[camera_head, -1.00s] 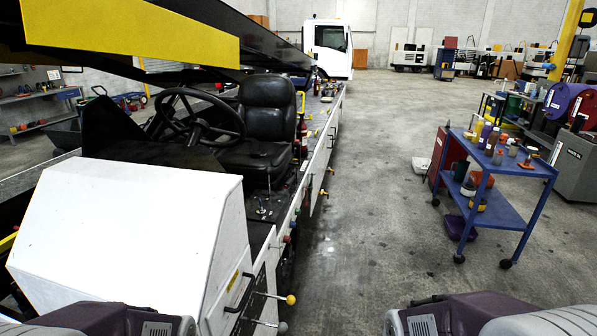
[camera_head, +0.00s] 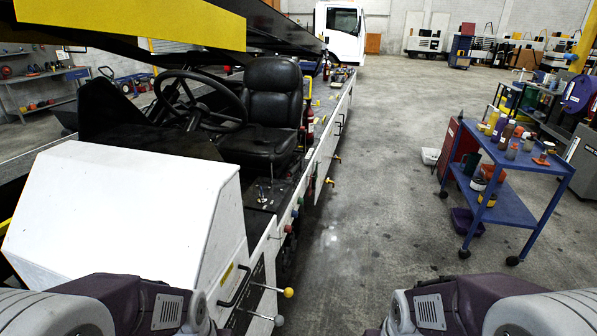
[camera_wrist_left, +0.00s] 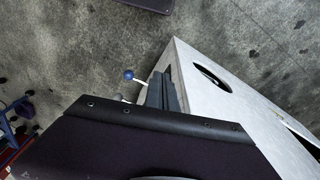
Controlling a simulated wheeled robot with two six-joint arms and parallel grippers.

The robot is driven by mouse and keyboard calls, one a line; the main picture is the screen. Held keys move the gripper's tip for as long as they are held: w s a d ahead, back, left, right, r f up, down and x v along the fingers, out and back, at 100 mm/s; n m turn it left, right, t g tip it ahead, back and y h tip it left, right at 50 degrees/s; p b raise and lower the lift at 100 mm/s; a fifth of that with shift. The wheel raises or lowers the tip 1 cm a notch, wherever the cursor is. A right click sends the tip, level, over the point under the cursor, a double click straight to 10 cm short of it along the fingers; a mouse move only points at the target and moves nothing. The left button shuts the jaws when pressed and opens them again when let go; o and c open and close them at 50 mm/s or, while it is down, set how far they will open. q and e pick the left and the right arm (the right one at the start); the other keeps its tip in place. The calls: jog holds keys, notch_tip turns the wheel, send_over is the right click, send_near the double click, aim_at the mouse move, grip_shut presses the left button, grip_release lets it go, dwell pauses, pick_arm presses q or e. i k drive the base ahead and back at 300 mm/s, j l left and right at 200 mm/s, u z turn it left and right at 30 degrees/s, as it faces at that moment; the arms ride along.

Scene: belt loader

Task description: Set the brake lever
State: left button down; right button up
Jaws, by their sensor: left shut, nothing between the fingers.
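Several levers sit on the side of the belt loader; I cannot tell for sure which is the brake lever. In the head view, a yellow-knobbed lever (camera_head: 287,292) and a grey-knobbed lever (camera_head: 278,320) stick out low on the white side panel, near a black handle. A short lever (camera_head: 262,194) stands beside the seat. In the left wrist view, a blue-knobbed lever (camera_wrist_left: 128,75) and a paler knob below it show beside a light panel. My left gripper (camera_wrist_left: 168,92) is shut and empty near them, its tips partly hidden. My right gripper is out of view.
The loader's white box (camera_head: 120,205), steering wheel and black seat (camera_head: 272,110) fill the left. Small coloured knobs line its side. A blue cart (camera_head: 505,205) with bottles and cans stands at the right. The concrete floor between them is clear.

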aim_at(293, 169)
jog(key=i+l, duration=0.55)
jog(key=l, duration=0.3)
jog(key=i+l, duration=0.3)
jog(key=i+l+u, duration=0.1)
jog(key=i+l, duration=0.2)
jog(key=l, duration=0.2)
jog(key=i+l, duration=0.3)
jog(key=l, duration=0.15)
jog(key=i, duration=0.6)
jog(key=i+l+u, duration=0.1)
jog(key=i, duration=0.55)
jog(key=i+j, duration=0.15)
jog(key=j, duration=0.2)
jog(key=i+j, duration=0.15)
jog(key=j, duration=0.2)
